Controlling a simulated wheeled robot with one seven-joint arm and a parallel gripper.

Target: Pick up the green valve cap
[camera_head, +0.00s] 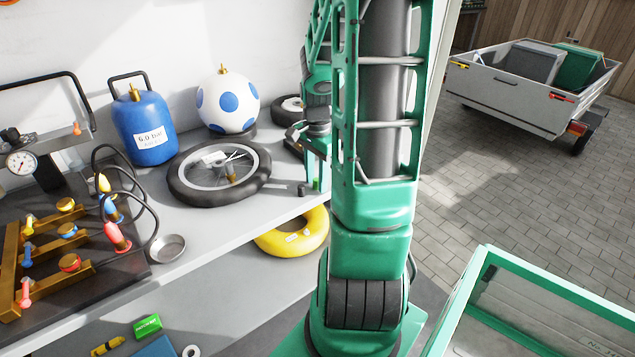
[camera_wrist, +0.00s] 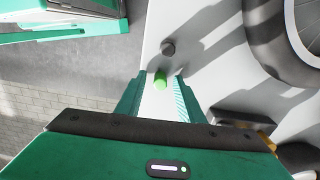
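The green valve cap (camera_wrist: 160,82) shows in the wrist view as a small bright green cylinder over the pale bench top. My gripper (camera_wrist: 162,76) is open, with one teal finger on each side of the cap. There is a visible gap between the cap and each finger. I cannot tell how far the fingertips are above the bench. In the head view my gripper (camera_head: 318,165) is at the bench's right edge, partly hidden by my arm.
A dark grey cap (camera_wrist: 168,47) stands just beyond the green one. A yellow inner tube (camera_head: 292,238) is below the edge. Paved floor (camera_head: 480,190) lies right of the bench.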

